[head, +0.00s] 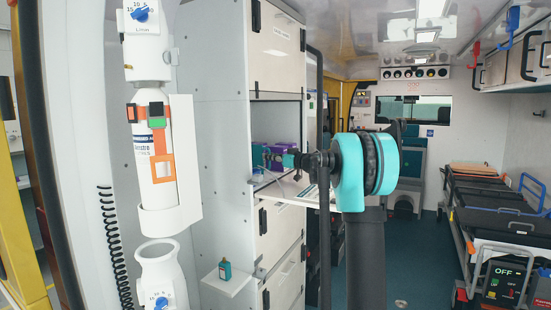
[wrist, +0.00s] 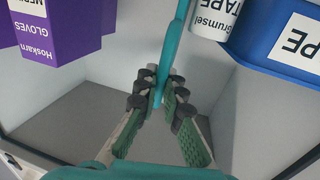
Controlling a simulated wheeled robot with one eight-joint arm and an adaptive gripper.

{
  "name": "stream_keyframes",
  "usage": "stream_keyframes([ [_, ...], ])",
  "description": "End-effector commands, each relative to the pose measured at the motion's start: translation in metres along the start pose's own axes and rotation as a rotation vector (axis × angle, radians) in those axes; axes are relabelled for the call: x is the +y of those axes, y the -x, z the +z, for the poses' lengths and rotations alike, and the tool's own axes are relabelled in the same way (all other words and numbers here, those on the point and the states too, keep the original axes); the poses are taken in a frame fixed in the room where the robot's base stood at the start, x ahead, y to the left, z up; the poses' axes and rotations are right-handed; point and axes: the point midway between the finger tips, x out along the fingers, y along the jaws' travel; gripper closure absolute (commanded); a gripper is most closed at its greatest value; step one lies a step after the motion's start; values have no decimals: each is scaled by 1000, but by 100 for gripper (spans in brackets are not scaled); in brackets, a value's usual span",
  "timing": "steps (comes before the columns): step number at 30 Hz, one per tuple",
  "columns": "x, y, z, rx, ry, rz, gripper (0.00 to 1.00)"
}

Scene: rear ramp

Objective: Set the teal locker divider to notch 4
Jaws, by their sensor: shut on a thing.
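The teal locker divider (wrist: 173,50) is a thin upright panel in the wrist view, running from the top edge down to my fingers. My gripper (wrist: 158,92) is shut on its near edge, with green-padded fingers on either side. In the head view my gripper (head: 284,158) reaches into the open locker compartment at the centre. The divider cannot be made out clearly there. No notch marks or numbers are readable, so I cannot tell which notch it stands at.
In the wrist view a purple gloves box (wrist: 62,28) lies left of the divider. A white tape container (wrist: 215,18) and a blue tape bin (wrist: 275,42) lie right. In the head view a small bottle (head: 225,269) stands on a side shelf, and a stretcher (head: 490,205) is at right.

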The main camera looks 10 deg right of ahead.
Motion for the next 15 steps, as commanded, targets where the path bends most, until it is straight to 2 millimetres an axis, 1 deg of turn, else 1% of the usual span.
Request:
stream_keyframes([
  [11,2,0,0,0,0,2,100],
  [13,8,-1,0,0,0,3,100],
  [15,18,-3,0,0,0,4,100],
])
